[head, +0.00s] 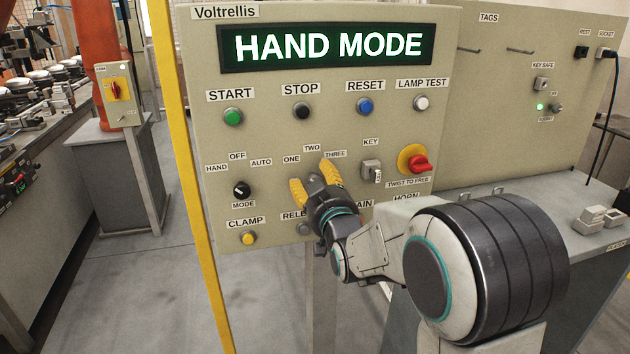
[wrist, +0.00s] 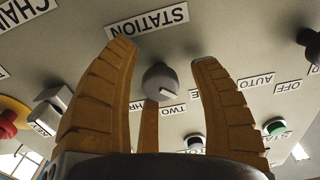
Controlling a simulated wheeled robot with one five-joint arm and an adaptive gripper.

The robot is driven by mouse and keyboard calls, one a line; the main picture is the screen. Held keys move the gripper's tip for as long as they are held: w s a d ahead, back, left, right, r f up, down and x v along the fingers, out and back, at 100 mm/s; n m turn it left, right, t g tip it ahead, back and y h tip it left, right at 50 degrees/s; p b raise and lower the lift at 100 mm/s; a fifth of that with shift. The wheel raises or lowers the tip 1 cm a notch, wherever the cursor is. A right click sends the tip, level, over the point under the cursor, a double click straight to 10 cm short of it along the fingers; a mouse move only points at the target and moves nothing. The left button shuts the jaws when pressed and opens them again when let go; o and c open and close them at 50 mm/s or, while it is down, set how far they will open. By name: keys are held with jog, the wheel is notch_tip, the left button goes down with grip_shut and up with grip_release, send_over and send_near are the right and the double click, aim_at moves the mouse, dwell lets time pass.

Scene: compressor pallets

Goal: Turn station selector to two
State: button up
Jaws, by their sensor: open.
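The station selector (wrist: 160,80) is a round grey knob with a pale pointer mark, seen upside down in the wrist view under the STATION label (wrist: 147,20). Its mark faces the side of the number labels; which number it points at I cannot tell for sure. My gripper (head: 315,182) is open, its yellow fingers on either side of the knob, apart from it in the wrist view (wrist: 165,75). In the head view my gripper mostly hides the selector, below the ONE (head: 291,159), TWO (head: 312,148) and THREE (head: 335,154) labels.
The panel display (head: 328,46) reads HAND MODE. The black mode knob (head: 241,190) is left of my gripper; the key switch (head: 371,170) and red twist knob (head: 418,163) are right. A yellow post (head: 180,150) stands along the panel's left edge.

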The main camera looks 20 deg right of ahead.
jog(key=shift+w, duration=0.1)
jog(key=shift+c, duration=0.4)
jog(key=shift+f, duration=0.1)
grip_shut()
